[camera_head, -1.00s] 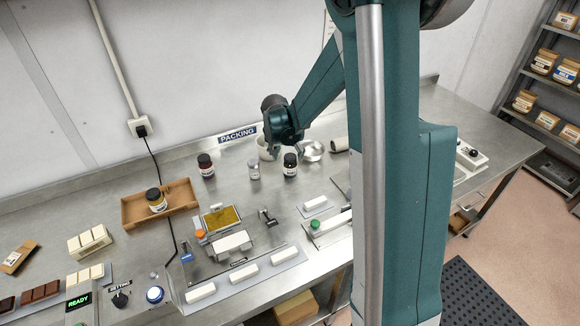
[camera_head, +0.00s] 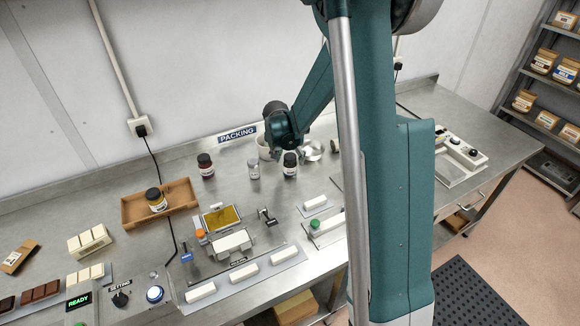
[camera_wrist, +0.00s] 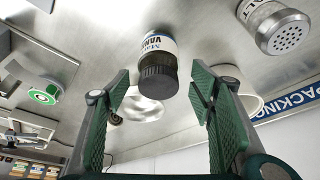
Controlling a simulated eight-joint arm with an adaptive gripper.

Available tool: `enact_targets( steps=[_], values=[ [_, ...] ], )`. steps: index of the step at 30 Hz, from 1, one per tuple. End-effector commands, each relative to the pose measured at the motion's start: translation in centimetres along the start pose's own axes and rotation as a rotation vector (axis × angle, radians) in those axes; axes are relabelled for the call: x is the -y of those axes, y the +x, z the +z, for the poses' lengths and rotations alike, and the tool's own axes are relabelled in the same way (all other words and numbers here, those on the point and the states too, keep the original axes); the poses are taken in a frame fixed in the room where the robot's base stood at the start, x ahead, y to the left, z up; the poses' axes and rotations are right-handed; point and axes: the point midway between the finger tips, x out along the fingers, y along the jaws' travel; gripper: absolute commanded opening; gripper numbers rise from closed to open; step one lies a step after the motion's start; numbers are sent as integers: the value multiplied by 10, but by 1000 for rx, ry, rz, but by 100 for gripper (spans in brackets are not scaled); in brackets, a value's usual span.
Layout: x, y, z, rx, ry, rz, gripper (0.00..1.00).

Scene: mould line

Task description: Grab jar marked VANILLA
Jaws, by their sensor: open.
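The jar marked VANILLA (camera_wrist: 157,62) has a dark ribbed cap and a white and blue label, only partly readable as "VAN". In the wrist view it stands ahead of my gripper (camera_wrist: 160,98), roughly between the two green-padded fingers, which are wide apart and empty. I cannot tell how far the jar is from the fingertips. In the head view a dark jar (camera_head: 290,164) that appears to be the same one stands on the steel bench close to my gripper (camera_head: 283,150). Its label is too small to read there, and my fingers are hard to make out.
A perforated-lid shaker (camera_head: 253,168) stands just left of the jar. A white mug (camera_head: 264,148) and a metal bowl (camera_head: 311,151) are close behind it. Another dark jar (camera_head: 205,165) stands further left, and one sits in a wooden tray (camera_head: 181,204). Mould fixtures occupy the front.

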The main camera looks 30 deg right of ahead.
Motion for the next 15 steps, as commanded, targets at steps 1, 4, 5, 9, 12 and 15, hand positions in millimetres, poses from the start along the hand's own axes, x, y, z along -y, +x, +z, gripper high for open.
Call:
enact_targets(
  steps=[1, 4, 5, 9, 12, 15],
  values=[
    [0, 3, 0, 0, 0, 0, 54],
    [0, 7, 0, 0, 0, 0, 54],
    [0, 8, 0, 0, 0, 0, 54],
    [0, 8, 0, 0, 0, 0, 54],
    [0, 8, 0, 0, 0, 0, 54],
    [0, 8, 0, 0, 0, 0, 54]
  ],
)
